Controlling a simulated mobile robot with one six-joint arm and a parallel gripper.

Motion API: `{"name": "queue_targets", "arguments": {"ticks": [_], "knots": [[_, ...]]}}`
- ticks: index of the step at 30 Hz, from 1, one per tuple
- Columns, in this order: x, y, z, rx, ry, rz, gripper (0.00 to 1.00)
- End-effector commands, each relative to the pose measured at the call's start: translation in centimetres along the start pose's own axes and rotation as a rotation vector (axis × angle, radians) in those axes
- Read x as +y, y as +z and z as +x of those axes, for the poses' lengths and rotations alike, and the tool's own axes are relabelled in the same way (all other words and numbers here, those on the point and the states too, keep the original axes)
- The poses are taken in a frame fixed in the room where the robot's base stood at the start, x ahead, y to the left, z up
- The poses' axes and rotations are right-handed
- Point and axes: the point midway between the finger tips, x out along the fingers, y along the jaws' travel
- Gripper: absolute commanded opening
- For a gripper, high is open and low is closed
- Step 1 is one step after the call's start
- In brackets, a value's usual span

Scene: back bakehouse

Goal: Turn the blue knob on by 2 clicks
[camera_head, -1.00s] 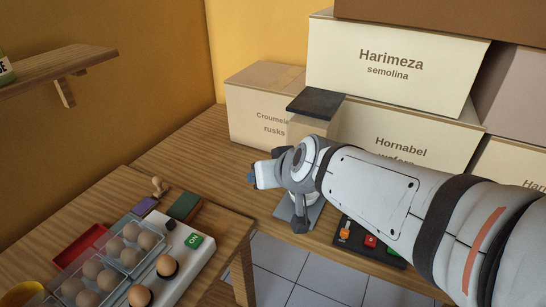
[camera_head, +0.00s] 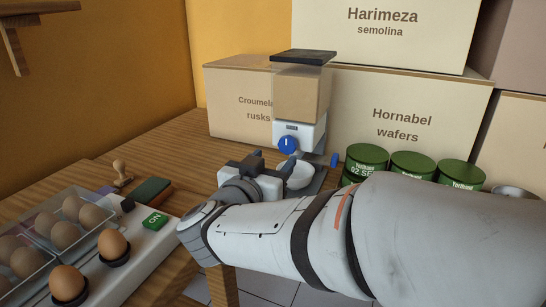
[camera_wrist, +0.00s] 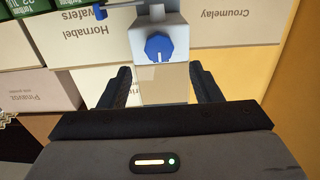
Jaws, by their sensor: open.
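The blue knob (camera_head: 288,145) is on the front of a white grinder-like machine (camera_head: 312,134) with a clear hopper and dark lid. A white mark on the knob stands about upright in the head view. The knob also shows in the wrist view (camera_wrist: 159,47), above and between my fingers, with its white mark pointing down. My gripper (camera_head: 252,165) is open and empty in front of the machine, lower than the knob and apart from it. In the wrist view, my gripper's fingers (camera_wrist: 158,86) are spread wide.
A white bowl (camera_head: 300,177) stands under the machine. A small blue part (camera_head: 334,160) sticks out at its right. Green tins (camera_head: 412,165) stand to the right, with cartons (camera_head: 402,120) behind. Eggs and a green ON switch (camera_head: 155,221) are at the left front.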

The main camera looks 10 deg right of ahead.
Motion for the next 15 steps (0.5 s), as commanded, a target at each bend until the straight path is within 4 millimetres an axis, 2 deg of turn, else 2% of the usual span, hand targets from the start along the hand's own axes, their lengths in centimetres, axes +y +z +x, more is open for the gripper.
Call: {"name": "queue_targets", "arguments": {"ticks": [15], "knots": [[0.1,0.1,6.7,0.0,0.005,0.001,0.58]]}}
